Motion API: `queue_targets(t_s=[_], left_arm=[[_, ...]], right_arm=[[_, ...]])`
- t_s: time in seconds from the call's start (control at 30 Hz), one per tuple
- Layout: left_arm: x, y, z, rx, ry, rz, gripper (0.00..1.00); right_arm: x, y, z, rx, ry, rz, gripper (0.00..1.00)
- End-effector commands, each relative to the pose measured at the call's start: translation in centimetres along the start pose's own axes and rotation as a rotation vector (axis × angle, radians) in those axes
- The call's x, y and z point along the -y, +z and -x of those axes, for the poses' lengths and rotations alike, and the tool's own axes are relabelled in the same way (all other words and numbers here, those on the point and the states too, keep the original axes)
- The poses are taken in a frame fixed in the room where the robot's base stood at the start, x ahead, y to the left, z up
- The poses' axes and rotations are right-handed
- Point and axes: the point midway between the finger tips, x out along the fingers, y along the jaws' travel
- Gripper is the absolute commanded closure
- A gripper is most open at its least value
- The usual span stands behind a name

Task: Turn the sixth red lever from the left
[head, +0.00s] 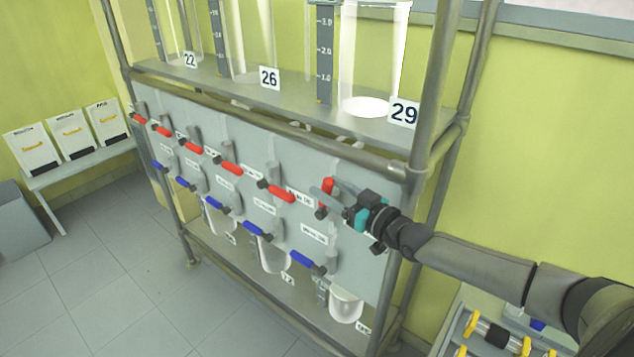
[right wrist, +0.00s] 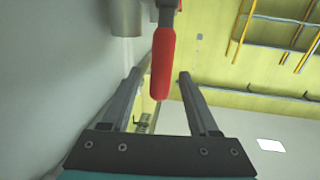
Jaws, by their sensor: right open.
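The sixth red lever (head: 322,212) from the left is at the right end of the upper lever row on the grey panel. It stands close to upright in the head view, unlike the slanting red levers to its left. My right gripper (head: 324,187) is at this lever, with its fingers open. In the right wrist view, the red lever (right wrist: 162,62) lies between the two open fingers, with a gap visible on each side. The gripper partly hides the lever in the head view. My left gripper is in neither view.
The other red levers (head: 281,193) run leftward along the panel (head: 350,248). A lower row of blue levers (head: 302,262) is below them. A metal frame post (head: 437,80) stands just right of the panel. Glass vessels (head: 372,50) stand on the shelf above.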

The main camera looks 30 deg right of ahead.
Motion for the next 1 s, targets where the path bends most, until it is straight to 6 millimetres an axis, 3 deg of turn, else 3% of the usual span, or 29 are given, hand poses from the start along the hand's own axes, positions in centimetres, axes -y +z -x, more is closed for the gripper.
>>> queue_targets(t_s=[0.4,0.83,1.0], left_arm=[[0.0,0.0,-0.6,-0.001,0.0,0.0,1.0],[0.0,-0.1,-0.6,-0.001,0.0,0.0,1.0],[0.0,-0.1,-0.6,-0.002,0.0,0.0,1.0]], right_arm=[[0.0,0.0,-3.7,-0.001,0.0,0.0,0.39],[0.0,0.0,-4.2,0.001,0.0,0.0,0.39],[0.0,0.0,-4.2,0.001,0.0,0.0,0.56]])
